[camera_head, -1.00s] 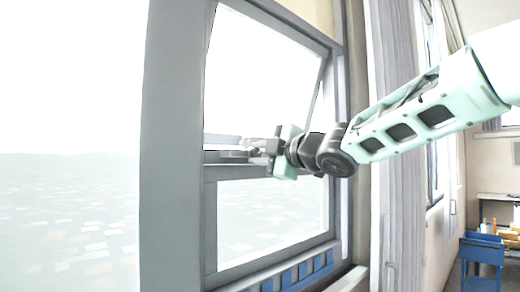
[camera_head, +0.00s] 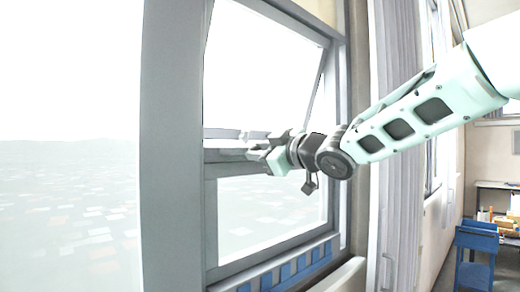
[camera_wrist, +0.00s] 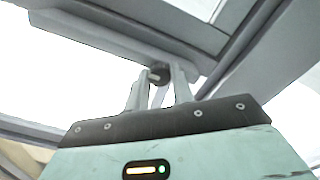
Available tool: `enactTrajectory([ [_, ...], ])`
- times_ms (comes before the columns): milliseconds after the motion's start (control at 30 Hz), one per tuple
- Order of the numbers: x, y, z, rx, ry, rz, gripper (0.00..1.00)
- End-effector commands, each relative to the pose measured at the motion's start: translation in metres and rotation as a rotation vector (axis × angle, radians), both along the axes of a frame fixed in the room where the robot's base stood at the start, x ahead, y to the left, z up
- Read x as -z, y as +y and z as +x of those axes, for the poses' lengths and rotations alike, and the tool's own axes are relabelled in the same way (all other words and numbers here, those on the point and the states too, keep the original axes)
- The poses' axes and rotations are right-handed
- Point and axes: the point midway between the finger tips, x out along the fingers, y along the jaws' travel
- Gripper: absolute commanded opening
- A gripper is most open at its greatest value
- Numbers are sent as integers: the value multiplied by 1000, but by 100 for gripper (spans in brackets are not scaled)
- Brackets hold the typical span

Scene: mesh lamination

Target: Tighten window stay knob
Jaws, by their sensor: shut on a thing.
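The window stay knob (camera_wrist: 159,75) is a small dark round piece under the grey window frame, in the upper middle of the wrist view. My gripper (camera_wrist: 158,82) reaches up to it, with one finger on each side, and is shut on it. The fingers partly hide the knob. In the head view my gripper (camera_head: 256,146) is at the window's middle rail, and the knob cannot be made out there. The upper window sash (camera_head: 322,90) is tilted open above the rail.
The grey window frame (camera_head: 172,150) stands close to the left of my gripper. A sill with blue panels (camera_head: 290,270) runs below. A blue cart (camera_head: 477,240) stands at the far right, near a table with small items. The space under the arm looks clear.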

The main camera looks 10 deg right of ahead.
Motion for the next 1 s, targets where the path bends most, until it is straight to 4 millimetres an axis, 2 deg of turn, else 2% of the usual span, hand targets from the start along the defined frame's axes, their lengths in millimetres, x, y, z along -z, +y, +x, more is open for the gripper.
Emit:
enactTrajectory([
  [467, 3, -1, 0, 2, 14, 13, 1],
  [500, 3, -1, 0, 2, 14, 13, 27],
  [567, 3, -1, 0, 2, 14, 12, 43],
  [600, 3, -1, 0, 2, 13, 12, 46],
  [867, 1, 0, -1, 0, 10, 13, 46],
  [1000, 1, -6, -9, 2, 6, 13, 46],
])
